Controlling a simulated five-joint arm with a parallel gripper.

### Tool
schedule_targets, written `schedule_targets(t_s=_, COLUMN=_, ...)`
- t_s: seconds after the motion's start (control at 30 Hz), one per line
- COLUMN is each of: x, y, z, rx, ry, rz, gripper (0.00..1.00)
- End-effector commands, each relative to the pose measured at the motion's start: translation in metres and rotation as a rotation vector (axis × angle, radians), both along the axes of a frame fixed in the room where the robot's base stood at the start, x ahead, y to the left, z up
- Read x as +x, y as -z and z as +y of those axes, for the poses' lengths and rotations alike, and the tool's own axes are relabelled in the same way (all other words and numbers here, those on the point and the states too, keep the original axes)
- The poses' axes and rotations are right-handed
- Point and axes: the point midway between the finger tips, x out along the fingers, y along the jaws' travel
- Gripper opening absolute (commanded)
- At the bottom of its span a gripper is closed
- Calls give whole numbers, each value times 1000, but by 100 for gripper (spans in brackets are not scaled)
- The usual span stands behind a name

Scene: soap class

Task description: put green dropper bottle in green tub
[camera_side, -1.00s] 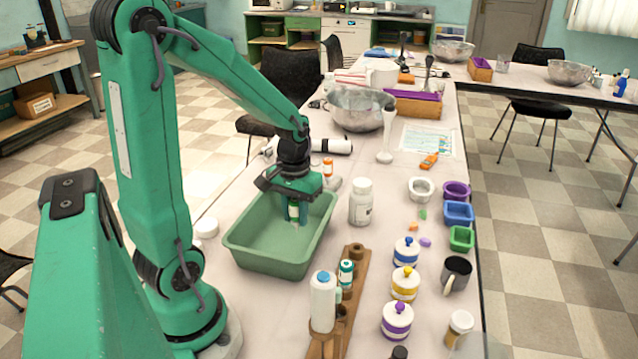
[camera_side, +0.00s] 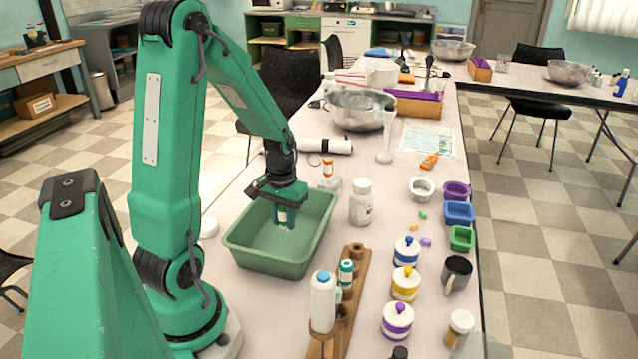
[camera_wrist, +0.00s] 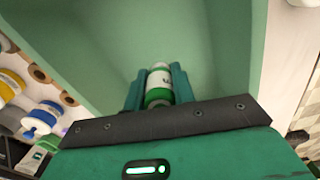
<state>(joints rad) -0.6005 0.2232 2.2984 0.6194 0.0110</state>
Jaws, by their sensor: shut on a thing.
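The green tub (camera_side: 268,262) stands on the table in front of my arm. My gripper (camera_side: 284,217) is over the tub, pointing down, with its fingers inside the rim. It is shut on a small white bottle with a green label, the green dropper bottle (camera_side: 283,224). In the wrist view the bottle (camera_wrist: 158,84) sits between the two teal fingers of my gripper (camera_wrist: 158,92), with the tub's inside (camera_wrist: 190,35) around it. I cannot tell whether the bottle touches the tub floor. The lower part of the bottle is hidden by the gripper.
A wooden rack (camera_side: 350,290) with a white bottle (camera_side: 323,302) and a teal-labelled bottle (camera_side: 346,273) is close to the tub's right. A white jar (camera_side: 361,203) stands by the tub's right rim. Striped pots and small coloured bins stand farther right.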

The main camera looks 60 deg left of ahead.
Motion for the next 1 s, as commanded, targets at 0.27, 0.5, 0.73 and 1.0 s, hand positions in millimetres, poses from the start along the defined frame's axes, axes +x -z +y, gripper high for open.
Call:
schedule_targets(t_s=0.27, x=0, y=21, z=-1, rx=-1, ry=0, rz=2, gripper=4)
schedule_targets(t_s=0.5, x=0, y=21, z=0, rx=-1, ry=0, rz=1, gripper=4)
schedule_targets(t_s=0.73, x=0, y=25, z=0, rx=-1, ry=0, rz=1, gripper=29)
schedule_targets(t_s=1.0, x=0, y=24, z=0, rx=-1, ry=0, rz=1, gripper=47)
